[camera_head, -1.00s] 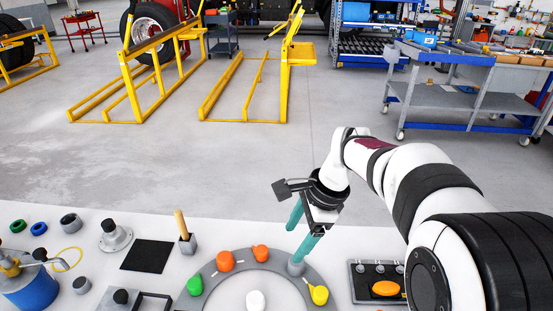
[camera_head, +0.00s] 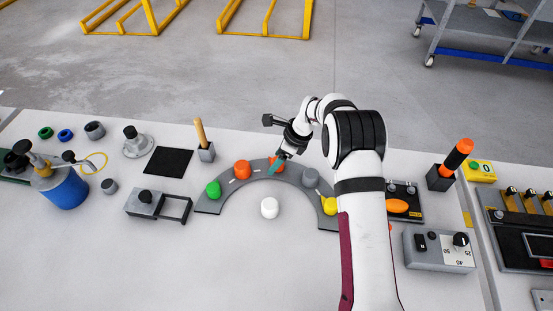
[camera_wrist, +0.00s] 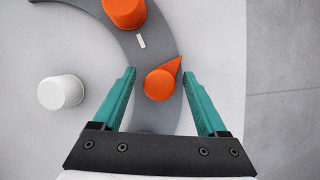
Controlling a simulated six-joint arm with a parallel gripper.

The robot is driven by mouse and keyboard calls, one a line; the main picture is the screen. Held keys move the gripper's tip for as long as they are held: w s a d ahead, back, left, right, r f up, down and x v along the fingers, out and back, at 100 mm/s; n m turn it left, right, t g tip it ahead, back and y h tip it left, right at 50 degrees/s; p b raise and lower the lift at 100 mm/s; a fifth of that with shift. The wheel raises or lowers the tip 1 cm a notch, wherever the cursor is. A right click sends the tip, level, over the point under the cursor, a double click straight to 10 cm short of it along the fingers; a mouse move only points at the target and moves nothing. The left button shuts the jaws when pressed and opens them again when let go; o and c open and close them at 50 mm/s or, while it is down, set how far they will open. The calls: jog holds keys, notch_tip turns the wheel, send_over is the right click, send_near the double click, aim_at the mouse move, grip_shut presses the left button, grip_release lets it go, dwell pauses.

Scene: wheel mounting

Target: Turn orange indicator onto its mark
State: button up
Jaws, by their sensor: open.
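The orange indicator (camera_wrist: 159,84) is a round knob with a pointed tip, standing on a grey arc plate (camera_wrist: 178,57). In the wrist view its tip points up and right, toward the arc's outer edge. A short white mark (camera_wrist: 141,41) lies on the plate up and left of it, off the tip's direction. My gripper (camera_wrist: 159,72) is open, with one teal finger on each side of the indicator and gaps showing on both sides. In the head view my gripper (camera_head: 275,167) is low over the arc, and its fingers largely hide the indicator.
Along the arc stand another orange knob (camera_head: 242,169), a green knob (camera_head: 213,189), a grey knob (camera_head: 310,178) and a yellow knob (camera_head: 330,206). A white knob (camera_head: 270,208) stands inside the arc. A wooden-handled tool in a block (camera_head: 207,154) stands behind.

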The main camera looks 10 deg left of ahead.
jog(key=shift+a+f, duration=0.1)
jog(key=shift+f, duration=0.25)
grip_shut()
jog(key=shift+s+n, duration=0.1)
jog(key=shift+n, duration=0.3)
jog(key=n+g, duration=0.2)
jog(key=n, duration=0.2)
jog(key=shift+s+f+n, duration=0.1)
jog(key=shift+n, duration=0.3)
jog(key=n+g, duration=0.1)
jog(key=n, duration=0.1)
jog(key=n+g+h, duration=0.1)
jog(key=n, duration=0.2)
jog(key=shift+s, duration=0.1)
jog(key=shift+n, duration=0.3)
